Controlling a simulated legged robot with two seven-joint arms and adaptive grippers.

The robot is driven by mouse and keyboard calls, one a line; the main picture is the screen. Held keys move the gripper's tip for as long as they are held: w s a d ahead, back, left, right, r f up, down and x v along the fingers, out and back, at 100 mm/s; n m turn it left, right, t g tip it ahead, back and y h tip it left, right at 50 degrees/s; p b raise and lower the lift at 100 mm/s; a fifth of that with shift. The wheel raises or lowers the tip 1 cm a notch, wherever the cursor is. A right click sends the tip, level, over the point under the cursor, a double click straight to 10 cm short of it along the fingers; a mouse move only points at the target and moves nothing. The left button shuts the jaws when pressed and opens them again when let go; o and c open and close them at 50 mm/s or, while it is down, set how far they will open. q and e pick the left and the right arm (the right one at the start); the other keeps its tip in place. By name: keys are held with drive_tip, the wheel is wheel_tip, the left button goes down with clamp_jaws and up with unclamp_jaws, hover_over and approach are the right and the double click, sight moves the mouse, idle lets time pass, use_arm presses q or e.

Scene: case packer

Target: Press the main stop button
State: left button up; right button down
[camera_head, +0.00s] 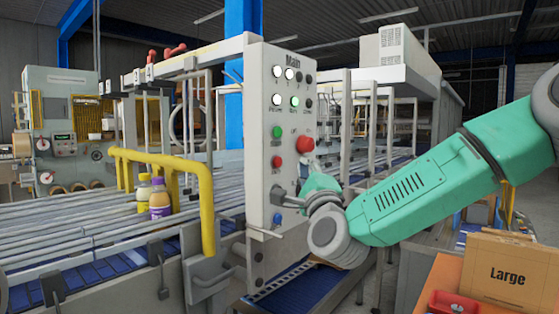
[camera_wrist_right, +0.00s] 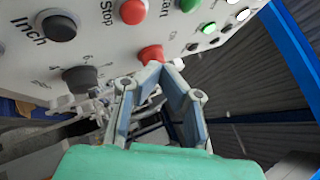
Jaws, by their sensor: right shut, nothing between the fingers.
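The grey control panel (camera_head: 257,150) marked "Main" stands upright in the middle of the head view. A small red button (camera_head: 278,161) sits on its left side below a green button (camera_head: 277,132); in the right wrist view this red button (camera_wrist_right: 132,10) is labelled "Stop". A larger red knob (camera_head: 305,144) sits to its right. My right gripper (camera_head: 307,162) is shut and empty, just below the larger knob. In the right wrist view its fingertips (camera_wrist_right: 160,68) are close to that knob (camera_wrist_right: 150,53); I cannot tell whether they touch. My left gripper is not in view.
A black button (camera_wrist_right: 60,25) labelled "Inch" and a black knob (camera_wrist_right: 80,78) are also on the panel. A yellow rail (camera_head: 206,195) and conveyor with bottles (camera_head: 159,200) lie left. A cardboard box (camera_head: 495,272) marked "Large" stands front right.

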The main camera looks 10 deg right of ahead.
sight(278, 162)
drive_tip(key=shift+w+a, duration=1.25)
drive_tip(key=shift+w, duration=0.2)
drive_tip(key=shift+b, duration=0.35)
drive_tip(key=shift+w+a, duration=0.2)
drive_tip(key=shift+w, duration=0.05)
drive_tip(key=shift+r, duration=0.1)
drive_tip(key=shift+w+a+b, duration=0.3)
drive_tip(key=shift+w+a, duration=0.05)
drive_tip(key=shift+w, duration=0.05)
idle(0.8)
idle(0.3)
drive_tip(key=shift+s+d+b, duration=0.55)
drive_tip(key=shift+s+d, duration=0.05)
drive_tip(key=shift+s, duration=0.15)
